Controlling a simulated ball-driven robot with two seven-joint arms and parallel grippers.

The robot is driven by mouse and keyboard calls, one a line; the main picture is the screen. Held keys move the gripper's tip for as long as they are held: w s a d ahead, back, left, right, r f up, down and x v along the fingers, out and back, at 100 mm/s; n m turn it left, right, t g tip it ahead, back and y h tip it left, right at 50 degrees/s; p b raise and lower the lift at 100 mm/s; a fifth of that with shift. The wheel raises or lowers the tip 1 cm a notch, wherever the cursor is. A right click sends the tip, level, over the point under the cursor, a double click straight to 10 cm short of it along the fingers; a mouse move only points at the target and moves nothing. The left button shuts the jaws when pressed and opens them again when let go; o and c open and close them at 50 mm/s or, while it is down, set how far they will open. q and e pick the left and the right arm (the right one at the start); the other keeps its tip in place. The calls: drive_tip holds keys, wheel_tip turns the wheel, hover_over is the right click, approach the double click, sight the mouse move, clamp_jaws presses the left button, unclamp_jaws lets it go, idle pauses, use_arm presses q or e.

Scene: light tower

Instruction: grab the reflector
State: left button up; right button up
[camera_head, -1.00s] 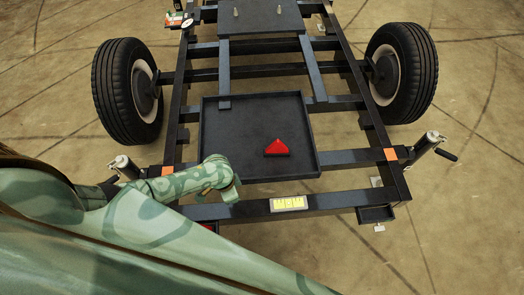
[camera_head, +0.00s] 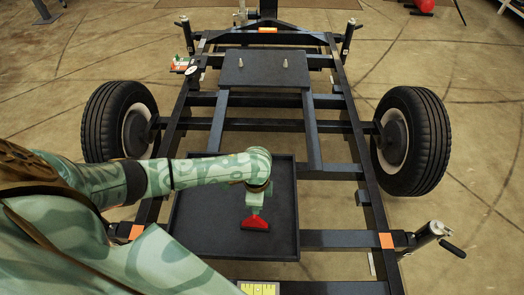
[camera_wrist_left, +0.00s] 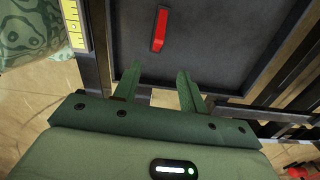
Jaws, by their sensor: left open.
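The red reflector (camera_head: 255,223) lies on the dark tray (camera_head: 205,240) of the trailer frame. My left gripper (camera_head: 256,205) hangs over the tray just behind the reflector in the head view and hides part of it. In the left wrist view the reflector (camera_wrist_left: 160,30) is a narrow red bar beyond the fingertips, roughly in line with the gap. My left gripper (camera_wrist_left: 157,75) is open with nothing between its fingers. My right gripper is not in view.
The tray has a raised rim around it. Dark beams of the trailer frame (camera_head: 262,127) surround it, with a wheel (camera_head: 120,122) on the left and another (camera_head: 411,140) on the right. A jack with a handle (camera_head: 430,236) stands at the right corner. The rest of the tray is clear.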

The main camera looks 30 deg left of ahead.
sight(255, 221)
use_arm(q)
wheel_tip(255, 221, down, 10)
drive_tip(key=b, duration=0.5)
drive_tip(key=shift+s+b, duration=0.15)
drive_tip(key=shift+b, duration=0.25)
drive_tip(key=shift+a+f+b, duration=0.1)
drive_tip(key=shift+f+b, duration=0.35)
drive_tip(key=shift+f, duration=0.2)
drive_tip(key=f+b, duration=0.2)
drive_tip(key=f, duration=0.1)
drive_tip(key=f+b, duration=0.1)
drive_tip(key=f, duration=0.1)
drive_tip(key=shift+s+a+b, duration=0.3)
drive_tip(key=shift+s+b, duration=0.05)
drive_tip(key=shift+w+r, duration=0.1)
drive_tip(key=shift+r, duration=0.1)
clamp_jaws()
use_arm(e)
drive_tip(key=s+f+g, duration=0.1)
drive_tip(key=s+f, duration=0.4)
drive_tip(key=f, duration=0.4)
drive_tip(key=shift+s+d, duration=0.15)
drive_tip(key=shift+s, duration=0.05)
